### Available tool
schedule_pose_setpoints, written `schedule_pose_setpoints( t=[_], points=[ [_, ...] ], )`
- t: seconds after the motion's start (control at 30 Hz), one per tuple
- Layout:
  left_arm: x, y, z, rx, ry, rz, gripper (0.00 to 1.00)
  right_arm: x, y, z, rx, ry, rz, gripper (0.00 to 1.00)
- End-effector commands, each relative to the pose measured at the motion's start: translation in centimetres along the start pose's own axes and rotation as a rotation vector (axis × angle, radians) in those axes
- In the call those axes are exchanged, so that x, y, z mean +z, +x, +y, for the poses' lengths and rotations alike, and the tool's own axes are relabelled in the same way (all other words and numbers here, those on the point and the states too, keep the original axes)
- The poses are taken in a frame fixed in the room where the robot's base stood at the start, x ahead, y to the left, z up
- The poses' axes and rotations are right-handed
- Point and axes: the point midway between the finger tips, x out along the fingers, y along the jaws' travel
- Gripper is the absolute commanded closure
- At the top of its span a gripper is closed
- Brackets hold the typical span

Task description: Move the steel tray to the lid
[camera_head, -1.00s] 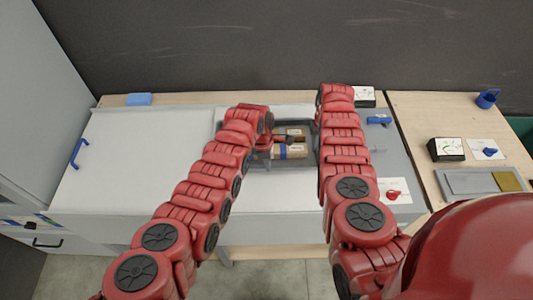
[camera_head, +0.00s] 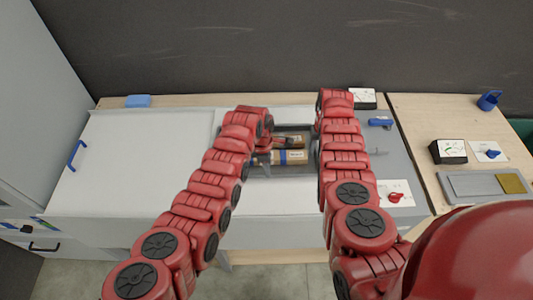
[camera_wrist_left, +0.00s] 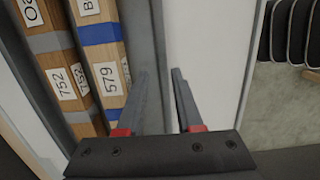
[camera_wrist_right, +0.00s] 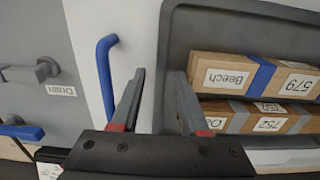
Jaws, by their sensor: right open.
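The steel tray is a dark grey shallow tray (camera_head: 301,173) at the middle of the bench, between my arms, holding labelled wood blocks. Its rim shows in the left wrist view (camera_wrist_left: 143,35) and right wrist view (camera_wrist_right: 163,50). My left gripper (camera_wrist_left: 160,75) is open at the tray's left rim; in the head view its arm partly hides it. My right gripper (camera_wrist_right: 159,75) is open, its fingers either side of the tray's right rim, with no clear grip. The lid appears to be the large white panel (camera_head: 140,165) with a blue handle (camera_head: 77,155) at the left.
Two wood blocks (camera_head: 290,157) lie in the tray, one marked Beech. A blue handle (camera_wrist_right: 105,75) stands beside my right gripper. A blue block (camera_head: 138,101) lies at the back left. Right are a meter (camera_head: 448,151), knobs and a grey plate (camera_head: 470,186). The white panel's top is clear.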

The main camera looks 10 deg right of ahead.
Motion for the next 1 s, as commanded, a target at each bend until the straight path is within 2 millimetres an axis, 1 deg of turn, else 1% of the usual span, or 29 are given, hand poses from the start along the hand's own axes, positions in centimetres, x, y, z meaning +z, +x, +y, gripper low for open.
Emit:
schedule_pose_setpoints(
  t=[0.07,0.17,0.4,0.5,0.6,0.77,0.87,0.97,1.0],
  points=[
    [0.0,-0.9,0.0,0.002,-0.002,-0.002,0.65,0.0,0.0,0.0,0.0,0.0,0.0,0.55],
    [0.0,-2.7,0.0,0.003,-0.001,-0.003,0.65,0.0,0.0,0.0,0.0,0.0,0.0,0.55],
    [0.1,-7.9,0.1,0.006,0.0,-0.003,0.65,0.0,0.0,0.0,0.0,0.0,0.0,0.55],
    [0.0,-9.3,-0.1,0.001,0.0,-0.001,0.65,0.0,0.0,0.0,0.0,0.0,0.0,0.55],
    [0.0,-10.3,0.0,0.003,0.0,-0.001,0.65,0.0,0.0,0.0,0.0,0.0,0.0,0.55],
    [0.0,-10.7,-0.1,0.0,0.0,-0.001,0.65,0.0,-0.4,0.0,0.0,0.002,0.001,0.55],
    [0.0,-10.7,-0.1,-0.001,-0.001,0.0,0.65,0.0,-1.2,0.0,-0.001,0.002,-0.001,0.55],
    [0.0,-10.7,-0.1,-0.001,-0.001,0.0,0.65,0.0,-2.5,0.0,0.002,0.0,0.001,0.55],
    [0.0,-10.7,-0.1,-0.001,-0.001,0.0,0.65,-0.1,-3.2,0.0,0.003,-0.003,0.004,0.55]
  ],
)
